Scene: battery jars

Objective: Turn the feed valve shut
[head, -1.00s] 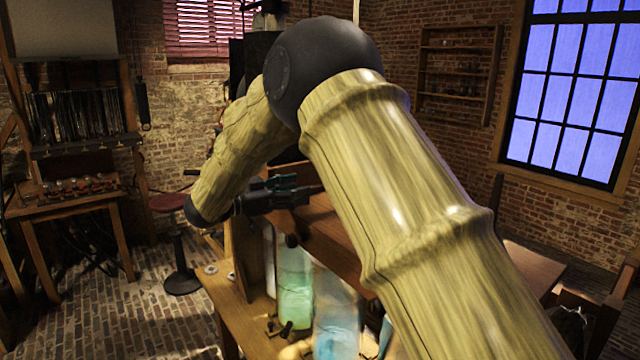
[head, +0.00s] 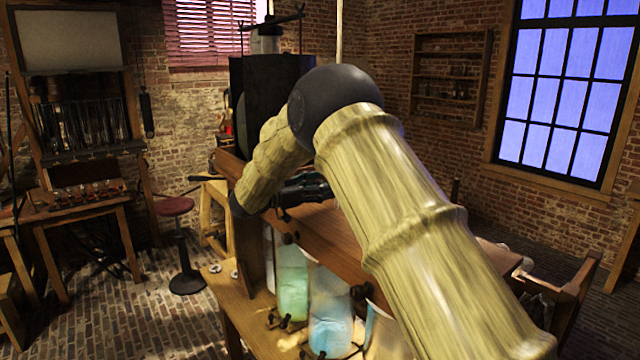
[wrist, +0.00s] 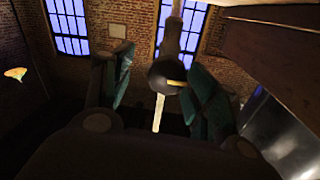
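My gripper (head: 306,188) is above the wooden jar bench in the head view, partly hidden by my arm. In the wrist view its two teal fingers (wrist: 160,62) stand apart. Between them shows a dark rounded fitting (wrist: 164,72) with a small brass-coloured bar (wrist: 176,83) and a tube above it. It may be the feed valve, but I cannot be sure. Contact with the fingers cannot be made out. In the head view the green jar (head: 293,288) and blue jar (head: 330,322) stand below the wooden rail, with small dark taps (head: 286,322) near their bases.
The wooden rail (head: 325,245) runs above the jars. A dark cabinet (head: 268,100) stands behind my arm. A red stool (head: 174,206) and a side table (head: 80,205) are at left.

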